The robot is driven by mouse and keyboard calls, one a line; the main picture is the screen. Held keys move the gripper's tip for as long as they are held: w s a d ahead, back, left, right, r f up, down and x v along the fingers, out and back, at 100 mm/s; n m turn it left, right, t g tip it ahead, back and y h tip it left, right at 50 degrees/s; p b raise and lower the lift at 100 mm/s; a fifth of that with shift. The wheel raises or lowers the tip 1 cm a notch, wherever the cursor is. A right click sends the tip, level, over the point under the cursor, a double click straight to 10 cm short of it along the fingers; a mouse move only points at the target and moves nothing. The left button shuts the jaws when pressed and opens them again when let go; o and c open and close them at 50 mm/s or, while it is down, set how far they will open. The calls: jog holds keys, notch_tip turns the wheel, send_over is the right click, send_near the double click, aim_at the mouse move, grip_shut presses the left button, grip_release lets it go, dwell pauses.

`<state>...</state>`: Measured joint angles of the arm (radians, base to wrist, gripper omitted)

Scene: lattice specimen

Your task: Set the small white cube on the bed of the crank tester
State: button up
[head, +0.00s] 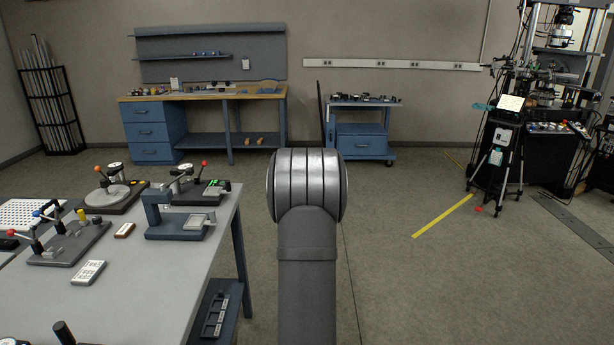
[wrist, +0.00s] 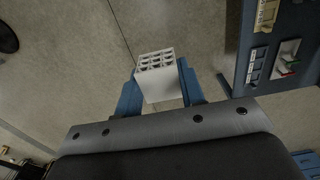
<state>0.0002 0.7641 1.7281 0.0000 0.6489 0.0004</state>
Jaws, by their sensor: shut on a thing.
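The small white cube (wrist: 160,92) shows in the wrist view, with a grid of open cells on one face. My gripper (wrist: 158,77) is shut on it, one blue finger at each side. In the head view my gripper and the cube are out of view; only my arm shows. Several small devices stand on the near-left table. One with a red-knobbed lever and green display (head: 210,191) may be the crank tester, but I cannot be sure. In front of it is a blue C-shaped frame (head: 157,212) with a flat square bed.
The table (head: 165,275) also holds a round-plate device (head: 108,196), a lever fixture (head: 70,245), a white keypad (head: 88,272) and a small brown block (head: 124,230). In the wrist view, dark blue furniture (wrist: 237,70) stands right of the cube. The floor (head: 420,270) right of the table is open.

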aim_at(8, 340)
dwell(0.4)
jog(key=s+a+r+n, duration=0.1)
jog(key=a+r+n, duration=0.45)
jog(key=a, duration=0.85)
jog(key=a+r+n, duration=0.4)
jog(key=a+r, duration=0.3)
jog(key=a, duration=0.7)
jog(key=s+a+r+n, duration=0.4)
jog(key=s+a+r, duration=0.2)
jog(key=s+a, duration=0.3)
jog(key=s+a+r+n, duration=0.5)
jog(key=s+a+r, duration=0.25)
jog(key=a, duration=0.45)
jog(key=shift+m, duration=0.25)
jog(key=s+a+f, duration=0.2)
jog(key=a, duration=0.1)
jog(key=s+a+f, duration=0.2)
jog(key=a+f, duration=0.1)
jog(key=s+a+f, duration=0.2)
jog(key=s+a, duration=0.1)
jog(key=shift+f, duration=0.15)
jog(key=shift+s+a+f, duration=0.1)
jog(key=shift+a+f, duration=0.05)
jog(key=shift+f, duration=1.9)
jog(key=shift+f, duration=0.15)
